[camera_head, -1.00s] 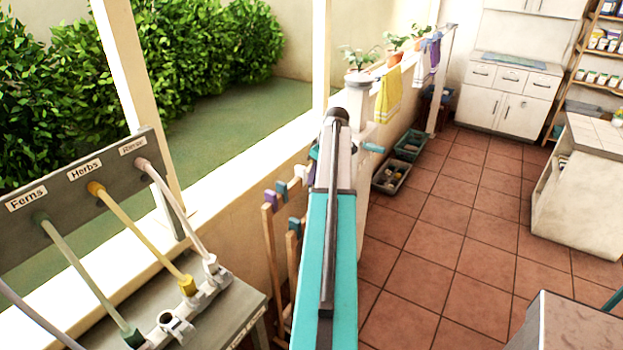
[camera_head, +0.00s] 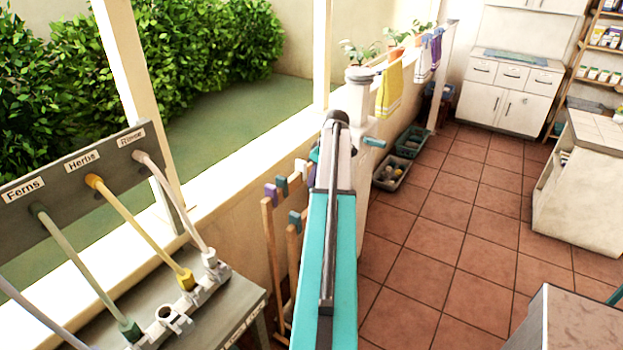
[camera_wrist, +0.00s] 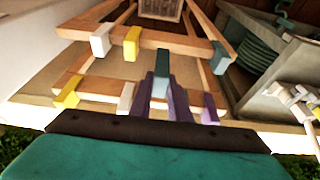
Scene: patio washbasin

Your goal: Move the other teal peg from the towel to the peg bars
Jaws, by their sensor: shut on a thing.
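My gripper (camera_wrist: 162,92) has stepped purple fingers shut on a teal peg (camera_wrist: 162,66). In the wrist view the peg overlaps the upper wooden peg bar (camera_wrist: 183,44); I cannot tell whether it is seated on it. Another teal peg (camera_wrist: 220,56) sits on this rack to the right. White (camera_wrist: 100,41) and yellow (camera_wrist: 132,43) pegs sit left on the upper bar. The lower bar (camera_wrist: 97,97) carries yellow, white and purple pegs. The peg rack shows in the head view (camera_head: 268,240), but my arm hides my gripper there. A yellow towel (camera_head: 390,92) hangs over the railing behind.
The labelled hose panel (camera_head: 80,165) and grey bench (camera_head: 235,310) stand at left. Crates (camera_head: 393,170) lie by the low wall. Purple and white towels (camera_head: 429,58) hang farther back. A white counter (camera_head: 580,190) stands right. The tiled floor between is clear.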

